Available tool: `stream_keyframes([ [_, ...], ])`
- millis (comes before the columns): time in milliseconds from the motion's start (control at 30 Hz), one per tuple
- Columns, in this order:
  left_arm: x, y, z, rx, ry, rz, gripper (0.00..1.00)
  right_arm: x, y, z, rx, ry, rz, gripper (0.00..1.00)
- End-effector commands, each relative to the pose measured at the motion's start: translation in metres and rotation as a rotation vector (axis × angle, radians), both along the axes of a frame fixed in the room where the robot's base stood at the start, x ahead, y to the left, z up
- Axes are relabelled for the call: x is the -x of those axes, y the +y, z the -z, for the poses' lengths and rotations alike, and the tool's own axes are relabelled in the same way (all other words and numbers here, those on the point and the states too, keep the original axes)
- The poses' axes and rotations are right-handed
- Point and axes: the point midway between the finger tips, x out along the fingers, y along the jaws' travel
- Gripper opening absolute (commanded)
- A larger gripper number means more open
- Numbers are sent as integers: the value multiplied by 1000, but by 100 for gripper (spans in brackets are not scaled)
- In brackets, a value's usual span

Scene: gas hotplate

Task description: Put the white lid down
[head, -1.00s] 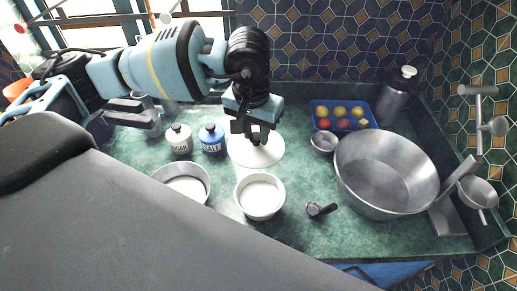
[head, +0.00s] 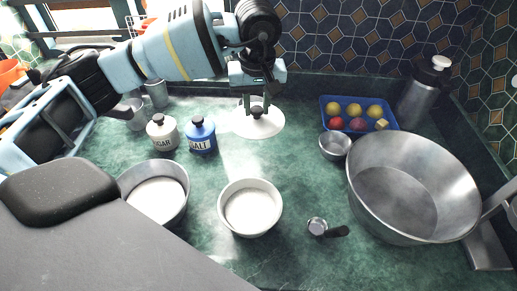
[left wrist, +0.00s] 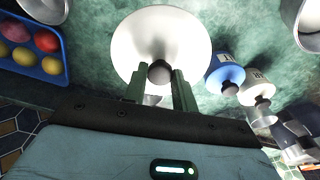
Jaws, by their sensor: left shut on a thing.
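The white lid (head: 262,127) is a round disc with a dark knob, near the back middle of the green counter. My left gripper (head: 256,105) is above it, pointing down, with its fingers shut on the knob. In the left wrist view the lid (left wrist: 160,32) fills the top middle, and the knob sits between the two finger ends (left wrist: 160,74). The lid looks about level. I cannot tell whether its rim touches the counter or hangs just above it. My right gripper is not in view.
A blue salt jar (head: 201,136) and white sugar jar (head: 162,134) stand left of the lid. A white bowl (head: 250,231) and metal pan (head: 183,207) are in front. A small metal bowl (head: 335,146), blue fruit tray (head: 391,122) and large basin (head: 415,228) are right.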

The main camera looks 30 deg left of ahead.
Motion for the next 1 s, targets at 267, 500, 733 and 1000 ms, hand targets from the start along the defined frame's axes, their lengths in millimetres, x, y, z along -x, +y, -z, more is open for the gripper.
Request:
stream_keyframes([
  [267,1,0,45,0,5,3,5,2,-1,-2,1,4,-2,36],
  [500,1,0,61,0,2,3,5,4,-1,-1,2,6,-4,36],
  [733,2,0,72,0,5,4,5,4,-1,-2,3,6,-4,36],
  [1000,1,0,99,0,2,3,5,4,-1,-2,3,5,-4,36],
])
